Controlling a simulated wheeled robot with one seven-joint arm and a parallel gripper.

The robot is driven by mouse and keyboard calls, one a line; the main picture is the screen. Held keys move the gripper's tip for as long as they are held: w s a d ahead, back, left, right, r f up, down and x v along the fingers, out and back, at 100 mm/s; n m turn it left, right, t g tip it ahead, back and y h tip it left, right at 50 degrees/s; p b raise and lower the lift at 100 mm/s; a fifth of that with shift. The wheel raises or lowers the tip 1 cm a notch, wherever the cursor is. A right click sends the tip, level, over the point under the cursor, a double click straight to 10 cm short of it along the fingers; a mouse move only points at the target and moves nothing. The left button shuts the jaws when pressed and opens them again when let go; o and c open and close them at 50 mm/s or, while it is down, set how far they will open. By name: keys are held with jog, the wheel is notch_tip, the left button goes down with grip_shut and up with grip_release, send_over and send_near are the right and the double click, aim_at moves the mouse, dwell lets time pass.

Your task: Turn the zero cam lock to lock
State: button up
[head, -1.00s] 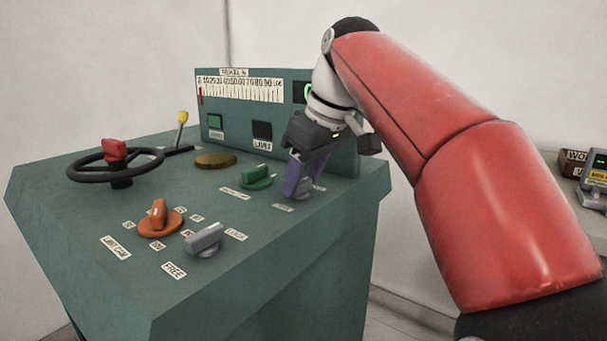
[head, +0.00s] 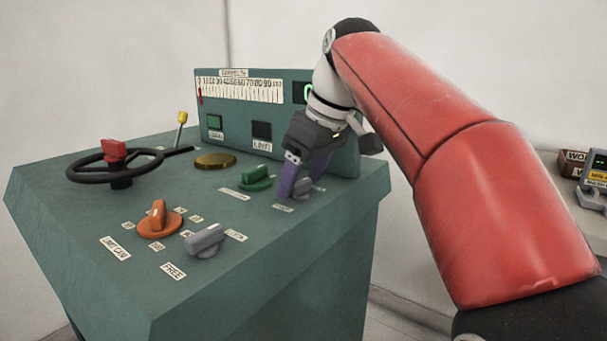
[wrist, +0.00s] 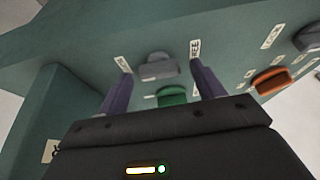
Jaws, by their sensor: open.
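A grey knob (head: 303,186) stands at the back right of the green console top, with small labels beside it; one reads FREE (wrist: 195,48) in the wrist view. My gripper (head: 300,180) is open, pointing down over this knob. In the wrist view the knob (wrist: 158,67) shows between and beyond the two purple fingers, with a gap on both sides. Contact cannot be seen. A second grey knob (head: 205,240), with FREE and LOCK labels, sits at the front. Which knob is the zero cam lock cannot be read.
A green knob (head: 257,178) is close to my gripper's left. An orange knob (head: 159,219), a black handwheel (head: 115,167) and a yellow-tipped lever (head: 181,128) are farther left. The upright gauge panel (head: 240,112) stands close behind my gripper.

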jog(key=v, duration=0.7)
jog(key=shift+r, duration=0.3)
jog(key=shift+d, duration=0.15)
jog(key=s+d+f+m+t+h, duration=0.1)
jog(key=s+d+f+m, duration=0.2)
jog(key=s+f, duration=0.3)
jog(key=s+d+f+m+t+h, duration=0.1)
jog(key=s+d+f+m, duration=0.3)
jog(key=f, duration=1)
jog(key=s+d+f+m+h, duration=0.1)
jog(key=s+d+f+m, duration=0.2)
jog(key=s+f, duration=0.5)
notch_tip(320, 180, down, 3)
jog(key=shift+s+d+f+m+t+h, duration=0.15)
jog(key=shift+s+d+m+t+h, duration=0.2)
jog(key=shift+d, duration=0.4)
